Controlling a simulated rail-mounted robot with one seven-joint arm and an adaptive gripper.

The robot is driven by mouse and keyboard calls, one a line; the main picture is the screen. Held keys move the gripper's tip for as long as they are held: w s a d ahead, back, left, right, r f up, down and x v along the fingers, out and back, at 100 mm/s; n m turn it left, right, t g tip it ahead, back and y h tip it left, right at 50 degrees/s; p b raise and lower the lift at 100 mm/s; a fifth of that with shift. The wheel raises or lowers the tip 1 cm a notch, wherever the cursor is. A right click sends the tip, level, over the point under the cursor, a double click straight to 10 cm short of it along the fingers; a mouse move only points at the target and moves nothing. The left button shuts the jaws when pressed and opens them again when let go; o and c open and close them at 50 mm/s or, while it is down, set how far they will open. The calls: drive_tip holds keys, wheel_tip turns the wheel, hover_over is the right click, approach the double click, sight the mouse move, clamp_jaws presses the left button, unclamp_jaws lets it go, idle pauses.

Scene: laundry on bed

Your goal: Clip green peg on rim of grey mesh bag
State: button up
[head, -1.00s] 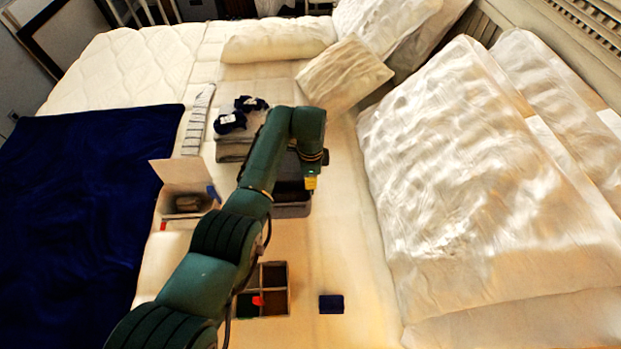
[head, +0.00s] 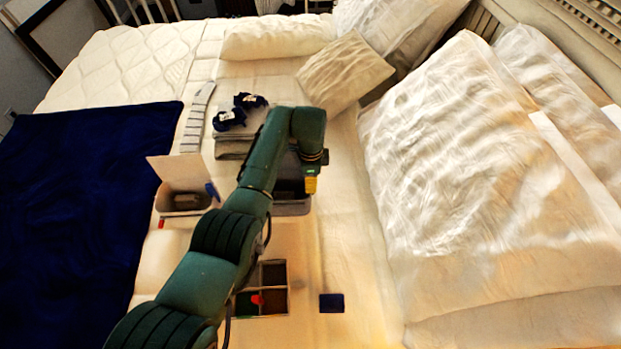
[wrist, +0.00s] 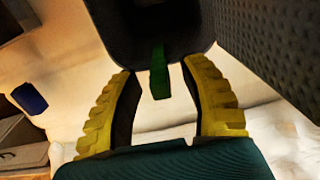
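The grey mesh bag (head: 292,209) stands open on the bed, partly hidden behind my arm in the head view. In the wrist view its dark rim and wall (wrist: 190,42) fill the top. The green peg (wrist: 159,76) sits at the rim, its upper part against the bag's edge and its lower end sticking out. My gripper (wrist: 158,72) is open, with a yellow finger on each side of the peg and a visible gap on both sides. In the head view my gripper (head: 311,184) is at the bag's right side; the peg cannot be made out there.
A divided box (head: 272,316) with a red piece in it lies nearer, with a dark blue block (head: 331,303) to its right. A white open box (head: 182,224) stands left. Folded clothes (head: 235,143) lie behind the bag. Large pillows (head: 470,170) fill the right.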

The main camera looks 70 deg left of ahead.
wheel_tip(320, 180, up, 12)
idle(0.6)
idle(0.5)
